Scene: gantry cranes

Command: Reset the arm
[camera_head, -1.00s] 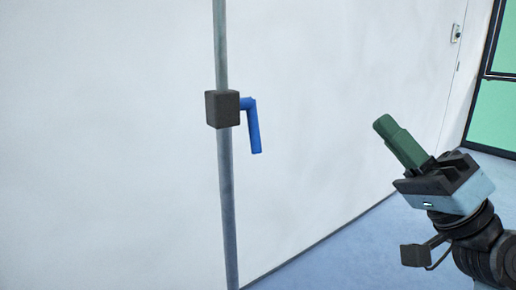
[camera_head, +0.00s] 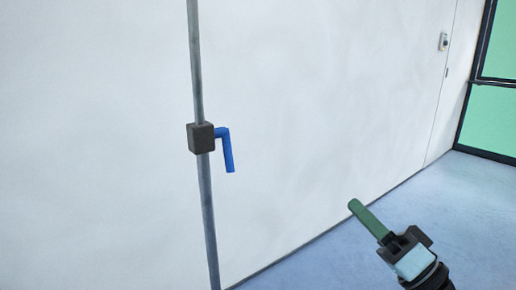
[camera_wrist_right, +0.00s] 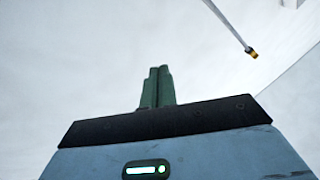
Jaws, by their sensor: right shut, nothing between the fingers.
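My right gripper (camera_head: 355,207) is at the lower right of the head view, its green fingers together and empty, pointing up and to the left. In the right wrist view its green fingers (camera_wrist_right: 157,88) also lie side by side with nothing between them. It is apart from the wall and from the blue lever handle (camera_head: 229,150), which hangs down from a dark box (camera_head: 201,138) on a grey vertical pipe (camera_head: 206,205). My left gripper is not in view.
A white wall (camera_head: 310,100) fills most of the head view. A small wall device (camera_head: 443,41) and a dark-framed green glass panel (camera_head: 490,118) are at the right. The blue floor (camera_head: 330,255) is clear. A thin rod with a yellow tip (camera_wrist_right: 252,53) shows in the right wrist view.

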